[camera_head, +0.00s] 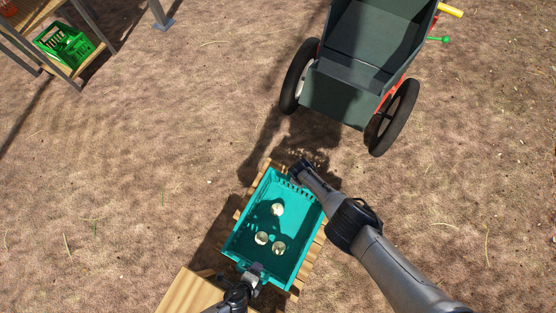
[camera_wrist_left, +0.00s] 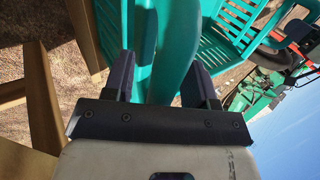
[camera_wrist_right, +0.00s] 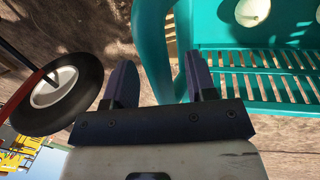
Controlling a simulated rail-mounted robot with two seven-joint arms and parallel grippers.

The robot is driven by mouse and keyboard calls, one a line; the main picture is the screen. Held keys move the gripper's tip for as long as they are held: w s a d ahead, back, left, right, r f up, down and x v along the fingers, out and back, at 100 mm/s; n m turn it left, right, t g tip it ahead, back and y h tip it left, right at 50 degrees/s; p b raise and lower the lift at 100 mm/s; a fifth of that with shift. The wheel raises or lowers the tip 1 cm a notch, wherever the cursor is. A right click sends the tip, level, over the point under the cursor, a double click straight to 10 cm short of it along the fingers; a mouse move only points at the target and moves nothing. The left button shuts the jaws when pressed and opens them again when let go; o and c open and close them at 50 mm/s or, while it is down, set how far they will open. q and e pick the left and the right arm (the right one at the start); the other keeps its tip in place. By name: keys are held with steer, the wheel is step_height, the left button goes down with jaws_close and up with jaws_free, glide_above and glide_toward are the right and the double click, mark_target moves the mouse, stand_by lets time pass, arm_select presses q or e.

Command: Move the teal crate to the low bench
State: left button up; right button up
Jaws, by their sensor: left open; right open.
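The teal crate (camera_head: 258,222) sits on a slatted wooden support (camera_head: 306,271) and holds three pale onions (camera_head: 277,209). My left gripper (camera_head: 256,269) is at the crate's near end; in the left wrist view its open fingers (camera_wrist_left: 160,72) stand either side of a teal part of the crate (camera_wrist_left: 172,50). My right gripper (camera_head: 296,172) is at the far end; in the right wrist view its open fingers (camera_wrist_right: 160,78) stand either side of a teal rim or handle (camera_wrist_right: 153,45). Neither is closed on the crate. I cannot tell which surface is the low bench.
A plain wooden top (camera_head: 188,292) stands at the lower left, close to the crate. A dark green cart (camera_head: 345,90) with two black wheels stands beyond it. A wooden shelf (camera_head: 75,68) with a green crate (camera_head: 64,44) is at the upper left. Open dirt lies left and right.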

arm_select(q)
steer(key=shift+f, duration=0.1)
steer(key=shift+c, duration=0.2)
arm_select(e)
steer(key=shift+c, duration=0.2)
arm_select(q)
jaws_close()
arm_select(e)
jaws_close()
stand_by(0.4)
